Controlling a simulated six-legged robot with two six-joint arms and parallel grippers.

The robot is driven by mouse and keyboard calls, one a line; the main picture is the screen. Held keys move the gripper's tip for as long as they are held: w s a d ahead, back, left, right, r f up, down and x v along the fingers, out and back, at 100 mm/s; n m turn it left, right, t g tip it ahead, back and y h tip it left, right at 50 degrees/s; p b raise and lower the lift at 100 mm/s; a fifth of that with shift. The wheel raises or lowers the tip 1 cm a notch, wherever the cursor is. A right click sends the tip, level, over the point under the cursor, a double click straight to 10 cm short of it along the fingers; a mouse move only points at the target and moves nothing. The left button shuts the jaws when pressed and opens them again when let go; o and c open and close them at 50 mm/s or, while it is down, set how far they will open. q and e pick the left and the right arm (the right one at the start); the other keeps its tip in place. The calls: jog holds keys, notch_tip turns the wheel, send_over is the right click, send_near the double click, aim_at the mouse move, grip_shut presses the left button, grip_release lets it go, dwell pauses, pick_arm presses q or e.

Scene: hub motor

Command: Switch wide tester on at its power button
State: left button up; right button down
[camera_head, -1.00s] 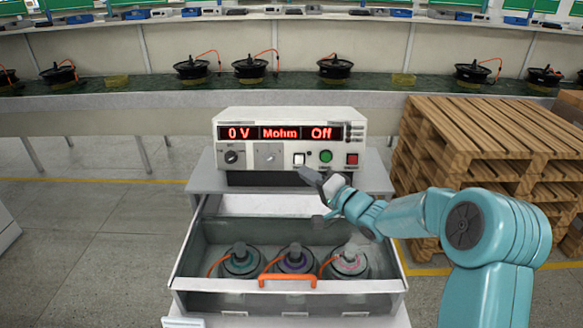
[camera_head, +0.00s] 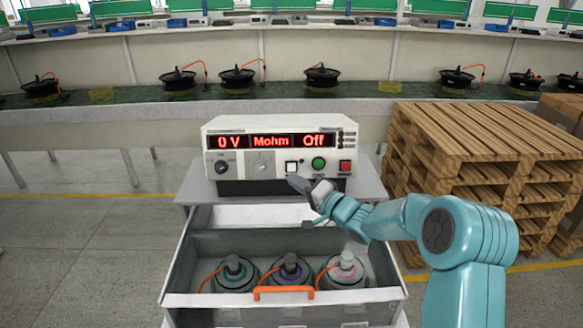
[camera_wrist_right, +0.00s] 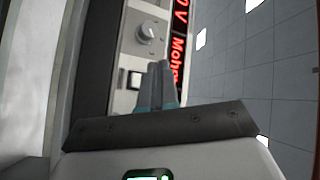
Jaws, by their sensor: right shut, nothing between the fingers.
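The wide tester (camera_head: 280,125) stands on a grey cabinet top, with red displays reading 0 V, Mohm and Off. My left gripper is out of view.
An open drawer (camera_head: 180,299) with an orange handle (camera_head: 284,291) holds three motors below the tester. Stacked wooden pallets (camera_head: 480,140) stand to the right. A long bench (camera_head: 140,111) with several motors runs behind. Floor at the left is clear.

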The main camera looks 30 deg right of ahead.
aim_at(292, 167)
jog(key=w+d, duration=0.1)
jog(key=w+d+f+p, duration=0.1)
jog(key=w, duration=0.3)
jog(key=shift+d+f, duration=0.2)
jog(key=shift+d, duration=0.2)
jog(key=shift+d+f, duration=0.1)
jog(key=shift+w+p, duration=0.15)
jog(key=shift+p, duration=0.15)
dwell(1.4)
jog(key=shift+w+d, duration=0.2)
jog(key=shift+w, duration=0.05)
